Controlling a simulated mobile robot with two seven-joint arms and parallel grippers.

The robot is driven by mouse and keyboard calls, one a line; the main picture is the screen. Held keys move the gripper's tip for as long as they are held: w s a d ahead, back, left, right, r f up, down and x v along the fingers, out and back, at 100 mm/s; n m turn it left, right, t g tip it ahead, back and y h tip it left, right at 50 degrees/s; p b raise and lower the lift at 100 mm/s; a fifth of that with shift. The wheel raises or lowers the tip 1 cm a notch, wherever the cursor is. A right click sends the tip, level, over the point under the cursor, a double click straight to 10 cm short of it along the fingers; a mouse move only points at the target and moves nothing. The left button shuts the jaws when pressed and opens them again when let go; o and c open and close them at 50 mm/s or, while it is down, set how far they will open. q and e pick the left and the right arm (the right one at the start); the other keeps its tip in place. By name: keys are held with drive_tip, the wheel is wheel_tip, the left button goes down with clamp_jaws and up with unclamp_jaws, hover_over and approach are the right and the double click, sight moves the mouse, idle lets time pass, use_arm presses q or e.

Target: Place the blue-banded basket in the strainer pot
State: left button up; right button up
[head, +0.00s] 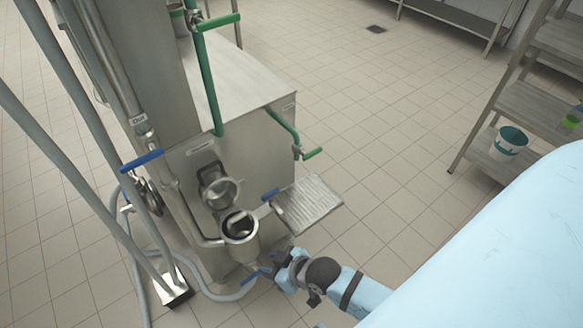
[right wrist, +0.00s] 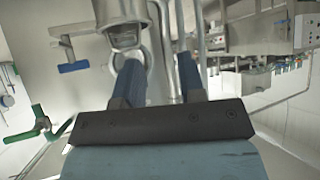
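The strainer pot (head: 240,240) is a steel cup low on the front of the steel machine, with its mouth open upward. A dark shape and a bright metal strip show inside; I cannot tell whether they are the basket. No blue band is clearly visible on any basket. My right gripper (head: 273,265) is just to the lower right of the pot, apart from its mouth. In the right wrist view its two blue fingers (right wrist: 160,78) are spread, with no held object visible between them. Steel pot and pipe parts (right wrist: 122,12) show beyond them. My left gripper is not in view.
A round open lid (head: 221,193) is above the pot. A ribbed steel tray (head: 308,206) juts out at its right. A shelf with a bucket (head: 508,143) is at right.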

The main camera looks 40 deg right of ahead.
drive_tip(key=s, duration=0.1)
drive_tip(key=s+d+m+h, duration=0.1)
drive_tip(key=s, duration=0.1)
drive_tip(key=s+d+m+t, duration=0.1)
drive_tip(key=shift+s+d+r, duration=0.1)
drive_tip(key=shift+s+d, duration=0.15)
drive_tip(key=shift+s, duration=0.05)
wheel_tip(320, 180, up, 11)
drive_tip(key=p, duration=1.2)
drive_tip(key=shift+s+d+h, duration=0.2)
drive_tip(key=shift+d+h, duration=0.1)
drive_tip(key=shift+d, duration=0.05)
drive_tip(key=shift+r, duration=0.2)
